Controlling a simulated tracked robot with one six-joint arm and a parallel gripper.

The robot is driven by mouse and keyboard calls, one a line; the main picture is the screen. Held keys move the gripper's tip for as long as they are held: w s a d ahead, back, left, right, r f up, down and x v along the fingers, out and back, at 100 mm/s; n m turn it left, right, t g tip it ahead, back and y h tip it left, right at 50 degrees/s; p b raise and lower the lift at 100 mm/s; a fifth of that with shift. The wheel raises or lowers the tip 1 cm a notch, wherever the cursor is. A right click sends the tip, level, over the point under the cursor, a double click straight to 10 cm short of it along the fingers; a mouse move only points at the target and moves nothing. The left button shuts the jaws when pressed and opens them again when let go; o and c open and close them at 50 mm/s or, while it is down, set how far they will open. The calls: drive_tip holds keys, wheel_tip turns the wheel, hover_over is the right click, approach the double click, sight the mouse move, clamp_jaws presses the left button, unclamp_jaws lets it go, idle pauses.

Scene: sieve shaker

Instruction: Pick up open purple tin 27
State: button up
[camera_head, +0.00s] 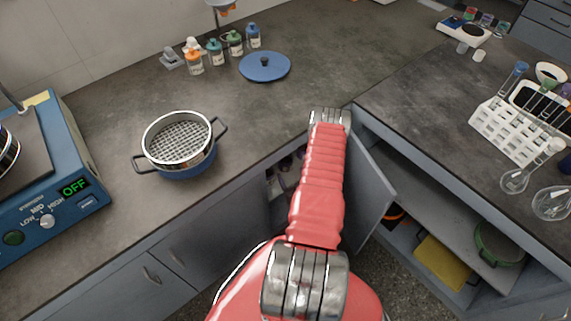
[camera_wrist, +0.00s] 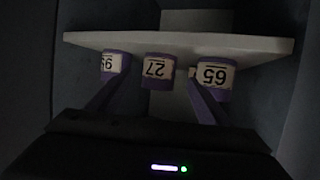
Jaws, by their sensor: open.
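In the wrist view, purple tin 27 (camera_wrist: 158,72) is in the middle, with a pale label whose number appears upside down. It is against a pale shelf board (camera_wrist: 250,43). My gripper (camera_wrist: 156,80) is open and empty; its two dark fingers slant towards the row, one on each side of tin 27. I cannot tell whether they touch any tin. Whether tin 27 has a lid is not clear. In the head view my arm hides the gripper, and tin 27 cannot be made out.
Other purple tins stand close on both sides, at left (camera_wrist: 115,64) and right (camera_wrist: 213,75). Dark cabinet walls flank the shelf. In the head view a cabinet door (camera_head: 371,190) stands open beside my arm. A sieve pot (camera_head: 186,165) and a blue lid (camera_head: 265,67) are on the counter.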

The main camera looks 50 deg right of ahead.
sight(288, 168)
drive_tip(key=shift+x, duration=2.25)
drive_tip(key=shift+d, duration=0.1)
drive_tip(key=shift+x, duration=2.55)
drive_tip(key=shift+r, duration=0.1)
drive_tip(key=c, duration=1.2)
drive_tip(key=shift+r, duration=0.15)
wheel_tip(288, 168, up, 10)
drive_tip(key=shift+f, duration=0.1)
